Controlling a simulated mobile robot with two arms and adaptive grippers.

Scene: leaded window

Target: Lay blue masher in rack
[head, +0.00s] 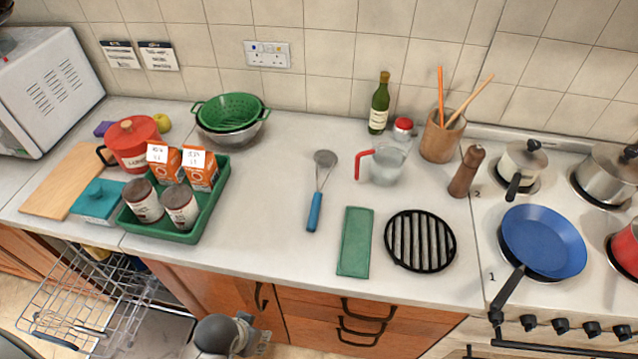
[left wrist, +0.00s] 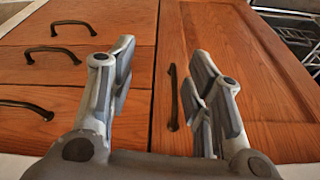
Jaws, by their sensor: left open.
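The blue masher (head: 315,205) lies on the white worktop, its blue handle towards the front edge and its round grey head towards the wall. The wire rack (head: 42,282) is pulled out at the lower left, below worktop level, with a whisk-like utensil (head: 62,325) lying in it. My left gripper (head: 258,336) is in front of the wooden cabinet, below the worktop and apart from the masher. In the left wrist view its fingers (left wrist: 163,75) are spread and empty, facing cabinet doors. A corner of the rack (left wrist: 290,20) shows there too. My right gripper is out of view.
A green tray (head: 190,237) with cartons and cans stands left of the masher. A green cloth (head: 355,242), black grill trivet (head: 420,240) and glass jug (head: 387,165) are to its right. Worktop around the masher is clear. Drawer handles (head: 365,312) stick out below.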

